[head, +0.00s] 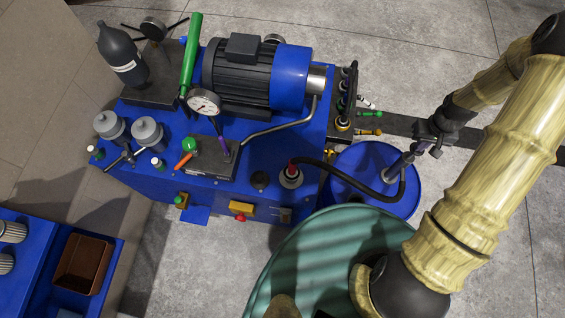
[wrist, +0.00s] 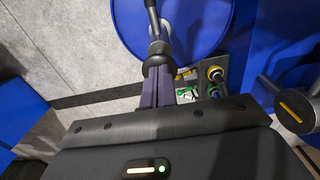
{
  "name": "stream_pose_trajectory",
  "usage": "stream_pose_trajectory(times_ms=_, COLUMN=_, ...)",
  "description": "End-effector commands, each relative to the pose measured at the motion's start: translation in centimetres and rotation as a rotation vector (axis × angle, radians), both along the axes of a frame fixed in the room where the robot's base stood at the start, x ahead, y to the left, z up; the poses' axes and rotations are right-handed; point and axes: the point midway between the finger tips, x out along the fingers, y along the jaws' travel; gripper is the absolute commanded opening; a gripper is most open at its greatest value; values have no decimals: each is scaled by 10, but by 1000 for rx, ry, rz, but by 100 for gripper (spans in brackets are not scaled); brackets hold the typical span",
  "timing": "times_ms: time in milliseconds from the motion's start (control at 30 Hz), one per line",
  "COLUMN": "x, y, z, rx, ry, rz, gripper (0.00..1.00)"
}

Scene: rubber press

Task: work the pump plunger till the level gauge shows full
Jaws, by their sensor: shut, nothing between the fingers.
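A blue drum (head: 345,180) stands to the right of the blue machine, and its top also shows in the wrist view (wrist: 190,30). A black hose (head: 350,180) runs from the machine to the drum. My gripper (head: 397,168) is above the drum's right side, its fingers (wrist: 165,90) shut together. In the wrist view a dark round knob on a rod (wrist: 158,58), seemingly the pump plunger, lies right at the fingertips; I cannot tell whether they touch. A small dark strip (head: 286,215) on the machine's front may be the level gauge; its reading is too small to see.
The blue machine (head: 150,180) carries a motor (head: 240,75), a dial gauge (head: 204,102) and a green-handled lever (head: 191,55). A ribbed green round thing (head: 320,255) stands in front. Coloured fittings (head: 368,114) sit behind the drum.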

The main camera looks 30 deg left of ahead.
Motion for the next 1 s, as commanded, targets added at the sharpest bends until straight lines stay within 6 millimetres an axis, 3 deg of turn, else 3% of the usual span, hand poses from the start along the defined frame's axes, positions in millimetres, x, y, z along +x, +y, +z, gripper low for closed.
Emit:
stream_pose_trajectory(times_ms=267, x=0, y=0, z=23, rx=0, ry=0, rz=0, gripper=0)
stream_pose_trajectory(times_ms=1000, x=0, y=0, z=22, rx=0, ry=0, rz=0, gripper=0)
